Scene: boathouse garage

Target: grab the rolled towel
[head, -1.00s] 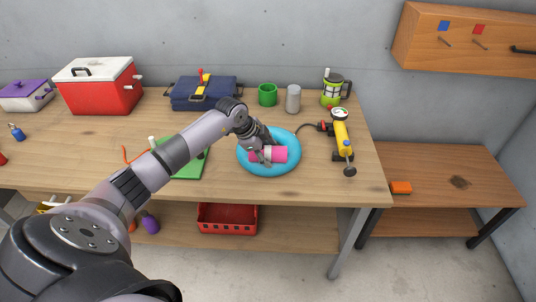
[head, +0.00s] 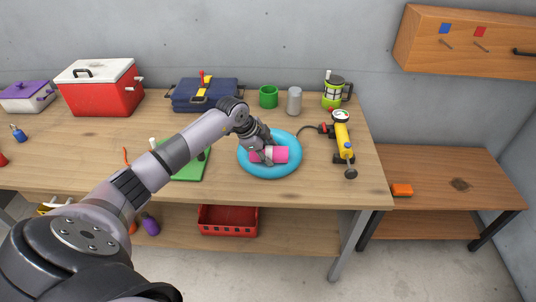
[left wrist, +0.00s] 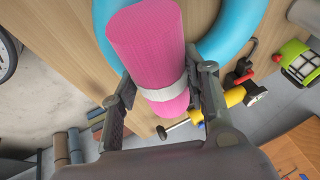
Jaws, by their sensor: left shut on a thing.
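The rolled towel (head: 277,155) is pink with a white band around its middle. It is at the blue ring (head: 293,166) on the workbench; I cannot tell whether it touches the ring. My left gripper (head: 262,153) reaches it from the left and is shut on it. In the left wrist view the towel (left wrist: 148,48) lies between the two fingers (left wrist: 163,90), which press on it near the white band. The blue ring (left wrist: 232,30) shows behind it. My right gripper is not in view.
A yellow pump (head: 342,138) stands right of the ring. A green cup (head: 268,96) and a grey cylinder (head: 294,100) stand behind it. A green board (head: 187,174) lies to the left, partly under my arm. The bench's front strip is clear.

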